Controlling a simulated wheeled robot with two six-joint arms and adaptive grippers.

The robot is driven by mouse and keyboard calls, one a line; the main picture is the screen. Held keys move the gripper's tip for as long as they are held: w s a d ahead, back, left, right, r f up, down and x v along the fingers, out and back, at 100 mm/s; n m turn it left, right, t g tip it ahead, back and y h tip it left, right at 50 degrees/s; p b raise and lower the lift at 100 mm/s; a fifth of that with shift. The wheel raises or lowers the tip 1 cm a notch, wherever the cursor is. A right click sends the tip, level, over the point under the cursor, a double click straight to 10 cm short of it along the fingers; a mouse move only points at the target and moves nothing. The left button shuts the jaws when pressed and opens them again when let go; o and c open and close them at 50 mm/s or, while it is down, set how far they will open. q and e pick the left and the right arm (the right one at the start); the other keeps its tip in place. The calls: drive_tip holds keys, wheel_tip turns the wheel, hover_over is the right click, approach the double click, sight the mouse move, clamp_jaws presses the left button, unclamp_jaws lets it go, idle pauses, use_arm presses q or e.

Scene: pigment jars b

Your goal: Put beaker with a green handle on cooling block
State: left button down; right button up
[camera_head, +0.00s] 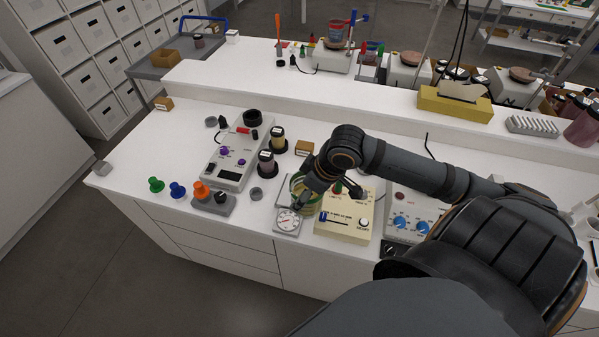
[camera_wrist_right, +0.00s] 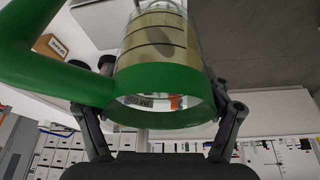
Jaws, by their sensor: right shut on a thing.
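The beaker with the green handle (camera_head: 298,188) stands or hovers at the kitchen-type dial scale (camera_head: 288,222) on the front bench; whether it touches the scale's plate cannot be told. My right gripper (camera_head: 312,183) comes down on it from the right and is shut on it. In the right wrist view the clear beaker (camera_wrist_right: 158,40), with its green band and thick green handle (camera_wrist_right: 40,75) at the left, sits between the fingers of my right gripper (camera_wrist_right: 160,108). A light block with rows of holes (camera_head: 532,125) is on the raised shelf at right; I cannot tell whether it is the cooling block. My left gripper is out of view.
A cream device with a slider (camera_head: 343,222) stands just right of the scale. Dark-based jars (camera_head: 267,165) and a grey device with purple knobs (camera_head: 229,160) stand to the left. Bare bench shows at far left.

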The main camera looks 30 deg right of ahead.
drive_tip(key=shift+s+a+r, duration=0.15)
drive_tip(key=shift+s+r, duration=0.05)
drive_tip(key=shift+s, duration=0.25)
drive_tip(key=w+d+f+n+b, duration=0.1)
drive_tip(key=w+d+f+n, duration=0.15)
drive_tip(key=w+d, duration=0.55)
drive_tip(key=w+f+b, duration=0.1)
drive_tip(key=f+b, duration=0.1)
drive_tip(key=f, duration=0.1)
drive_tip(key=w+a+f+n+b, duration=0.1)
drive_tip(key=w+f+b, duration=0.1)
drive_tip(key=f+b, duration=0.1)
drive_tip(key=w+a+f+n+g+y+b, duration=0.1)
drive_tip(key=w+f+b, duration=0.1)
drive_tip(key=f+b, duration=0.1)
drive_tip(key=shift+w+a+f, duration=0.1)
drive_tip(key=shift+w+f, duration=0.15)
drive_tip(key=shift+f+b, duration=0.3)
drive_tip(key=shift+f, duration=0.25)
idle(0.4)
drive_tip(key=o, duration=1.7)
